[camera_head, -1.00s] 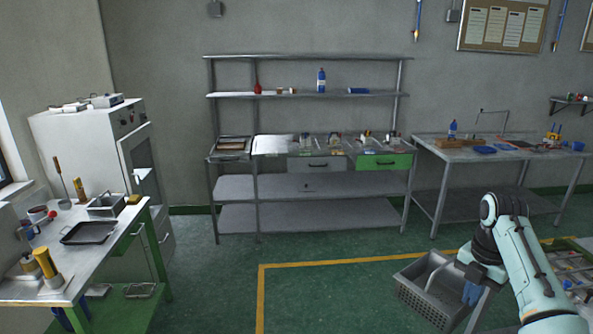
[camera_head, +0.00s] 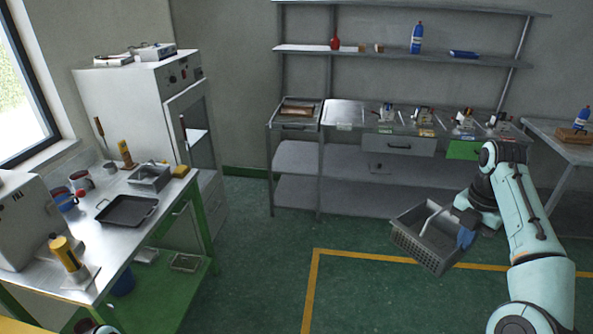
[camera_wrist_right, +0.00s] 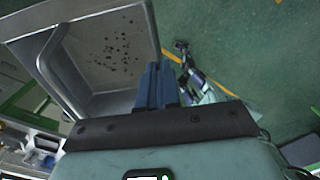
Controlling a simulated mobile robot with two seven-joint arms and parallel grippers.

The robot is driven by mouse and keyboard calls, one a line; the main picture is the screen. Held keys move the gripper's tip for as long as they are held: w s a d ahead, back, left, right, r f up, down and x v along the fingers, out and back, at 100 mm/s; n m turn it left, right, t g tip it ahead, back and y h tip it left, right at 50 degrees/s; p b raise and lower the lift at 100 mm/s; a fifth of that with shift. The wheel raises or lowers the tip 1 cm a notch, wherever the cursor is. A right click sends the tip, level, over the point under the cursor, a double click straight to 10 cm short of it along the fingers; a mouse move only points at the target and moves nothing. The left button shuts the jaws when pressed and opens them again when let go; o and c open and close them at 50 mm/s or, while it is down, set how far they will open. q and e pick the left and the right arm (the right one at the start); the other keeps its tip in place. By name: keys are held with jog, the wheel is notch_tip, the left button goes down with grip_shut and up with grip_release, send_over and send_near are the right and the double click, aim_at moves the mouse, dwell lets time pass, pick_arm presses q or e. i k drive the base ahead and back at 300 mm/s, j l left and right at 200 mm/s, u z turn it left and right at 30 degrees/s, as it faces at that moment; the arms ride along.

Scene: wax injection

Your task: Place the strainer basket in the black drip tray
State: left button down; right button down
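The grey strainer basket (camera_head: 418,253) has perforated sides and a curved pale handle. It hangs in the air over the green floor, in the lower right of the head view. My right gripper (camera_head: 466,238) is shut on the basket's right rim with its blue fingers. In the right wrist view the fingers (camera_wrist_right: 157,85) are close together at the rim, with the basket's inside (camera_wrist_right: 112,72) beside them. The black drip tray (camera_head: 127,210) lies on the metal-topped table at left and looks empty. It is well to the left of the basket.
The table (camera_head: 160,211) also bears a metal box (camera_head: 148,179), a yellow block (camera_head: 180,171), mugs (camera_head: 79,181) and a yellow-handled tool (camera_head: 64,253). A white cabinet (camera_head: 140,85) stands behind it. Open floor lies between the table and the basket.

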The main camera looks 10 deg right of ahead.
aim_at(128, 212)
jog(key=i+u, duration=0.2)
jog(key=i, duration=1.15)
jog(key=i+u, duration=0.35)
jog(key=i+l+u, duration=0.15)
jog(key=u, duration=0.2)
jog(key=i+l+u, duration=0.2)
jog(key=u, duration=0.15)
jog(key=i+l+u, duration=0.1)
jog(key=u, duration=0.3)
jog(key=i+l+u, duration=0.15)
jog(key=u, duration=0.3)
jog(key=l+u, duration=0.2)
jog(key=u, duration=0.2)
jog(key=i, duration=0.05)
